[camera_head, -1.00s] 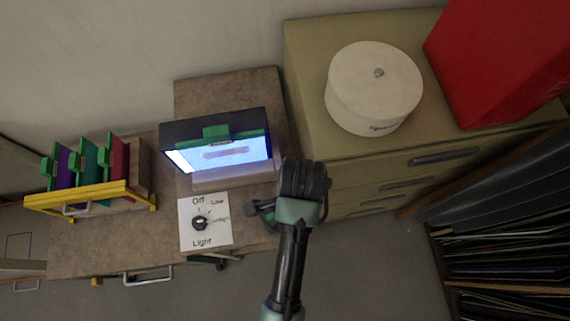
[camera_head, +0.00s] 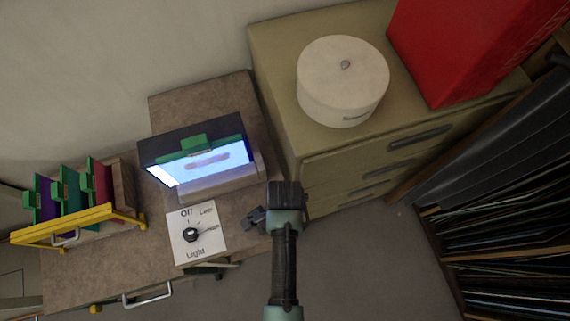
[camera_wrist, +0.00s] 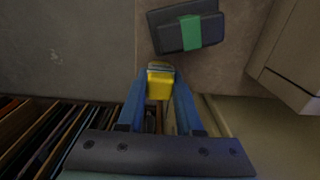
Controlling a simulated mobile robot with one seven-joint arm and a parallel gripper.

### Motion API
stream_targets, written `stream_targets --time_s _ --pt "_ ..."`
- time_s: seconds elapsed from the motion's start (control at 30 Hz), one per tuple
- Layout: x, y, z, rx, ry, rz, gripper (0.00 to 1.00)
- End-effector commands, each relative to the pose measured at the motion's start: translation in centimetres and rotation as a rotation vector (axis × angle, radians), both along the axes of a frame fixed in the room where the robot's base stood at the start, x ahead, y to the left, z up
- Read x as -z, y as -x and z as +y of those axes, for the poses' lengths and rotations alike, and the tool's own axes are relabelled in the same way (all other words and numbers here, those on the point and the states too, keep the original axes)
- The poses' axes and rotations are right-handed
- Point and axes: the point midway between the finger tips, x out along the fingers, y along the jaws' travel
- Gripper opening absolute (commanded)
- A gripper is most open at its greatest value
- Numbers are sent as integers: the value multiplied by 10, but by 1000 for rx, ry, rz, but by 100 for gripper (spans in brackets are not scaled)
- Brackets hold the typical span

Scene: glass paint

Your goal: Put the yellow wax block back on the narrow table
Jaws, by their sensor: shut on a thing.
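My gripper (camera_wrist: 160,78) is shut on the yellow wax block (camera_wrist: 160,86), with a blue finger on each side of it in the wrist view. The block is hidden in the head view, where the dark wrist of my arm shows beside the right edge of a brown-topped table (camera_head: 178,100). In the wrist view the table's top (camera_wrist: 205,75) lies beyond the block, and the block's height above it is hard to tell. I cannot tell whether this is the narrow table.
A lit box with a green clip (camera_head: 200,145) and a light-switch panel (camera_head: 195,233) are on the brown top. A yellow rack (camera_head: 75,225) holds coloured panels at left. A beige drawer cabinet (camera_head: 345,165) bears a white drum (camera_head: 343,85) and red box (camera_head: 465,45). Sheet racks (camera_head: 500,220) stand right.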

Motion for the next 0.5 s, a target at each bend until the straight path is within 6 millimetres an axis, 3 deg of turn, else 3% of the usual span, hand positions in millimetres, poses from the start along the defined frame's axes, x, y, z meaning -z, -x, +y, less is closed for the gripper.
stream_targets --time_s 0.1,0.13,0.3,0.5 --pt "2 0 0 0 0 0 0" --pt "2 0 0 0 0 0 36" --pt "2 0 0 0 0 0 64" --pt "1 0 0 0 0 0 64"
